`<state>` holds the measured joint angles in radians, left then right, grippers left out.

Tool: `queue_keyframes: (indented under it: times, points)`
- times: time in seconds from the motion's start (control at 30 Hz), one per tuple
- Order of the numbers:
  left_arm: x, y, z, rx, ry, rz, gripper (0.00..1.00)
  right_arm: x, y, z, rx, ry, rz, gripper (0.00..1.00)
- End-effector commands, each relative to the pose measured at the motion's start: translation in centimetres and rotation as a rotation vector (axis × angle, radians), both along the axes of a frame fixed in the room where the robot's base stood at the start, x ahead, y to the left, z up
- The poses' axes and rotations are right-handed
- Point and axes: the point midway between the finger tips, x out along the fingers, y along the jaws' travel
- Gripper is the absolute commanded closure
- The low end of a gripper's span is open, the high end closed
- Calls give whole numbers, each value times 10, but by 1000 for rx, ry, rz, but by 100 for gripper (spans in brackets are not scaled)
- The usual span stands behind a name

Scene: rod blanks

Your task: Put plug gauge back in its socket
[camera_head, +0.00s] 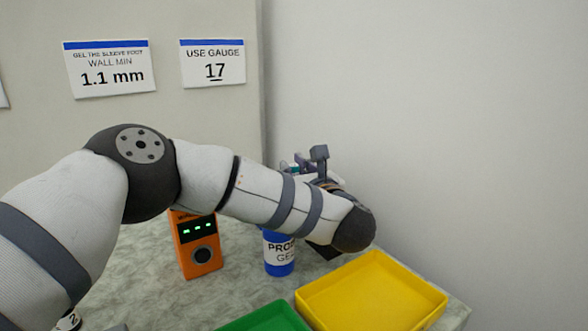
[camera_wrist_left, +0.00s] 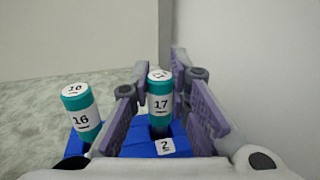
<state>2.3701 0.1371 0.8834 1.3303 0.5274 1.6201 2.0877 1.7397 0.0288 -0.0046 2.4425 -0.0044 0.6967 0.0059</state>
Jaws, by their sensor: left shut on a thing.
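The plug gauge marked 17 (camera_wrist_left: 160,104) is a teal cylinder with a white cap label. It stands upright between the purple-grey fingers of my left gripper (camera_wrist_left: 158,88), which is shut on it. Its lower end meets the blue socket block (camera_wrist_left: 140,146), which has a label "2" on its front; how deep it sits cannot be told. A second teal gauge, marked 16 (camera_wrist_left: 80,112), stands slightly tilted at the block's left side. In the head view my left gripper (camera_head: 312,164) is mostly hidden behind my forearm. My right gripper is not in view.
An orange device (camera_head: 200,262) with green lights and a blue probe gel jar (camera_head: 279,268) stand below my left forearm. A yellow tray (camera_head: 372,292) and a green tray (camera_head: 262,318) lie in front. A wall sign (camera_head: 213,64) reads "USE GAUGE 17".

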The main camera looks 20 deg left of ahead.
Motion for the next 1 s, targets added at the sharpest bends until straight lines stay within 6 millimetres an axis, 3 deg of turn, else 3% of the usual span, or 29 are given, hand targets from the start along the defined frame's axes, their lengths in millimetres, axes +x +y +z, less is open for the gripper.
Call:
queue_keyframes:
  times: [0.1,0.13,0.2,0.23,0.57,1.0]
  points:
    - [0,0,-4,0,1,0,100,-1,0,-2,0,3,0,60]
    - [0,0,-5,0,1,0,81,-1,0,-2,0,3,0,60]
    - [0,0,-4,0,1,0,65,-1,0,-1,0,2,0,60]
    - [0,0,-3,0,1,0,63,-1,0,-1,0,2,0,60]
    - [-1,-1,2,0,0,-1,63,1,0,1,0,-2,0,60]
    - [-83,-67,-1,-1,3,-3,63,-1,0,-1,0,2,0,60]
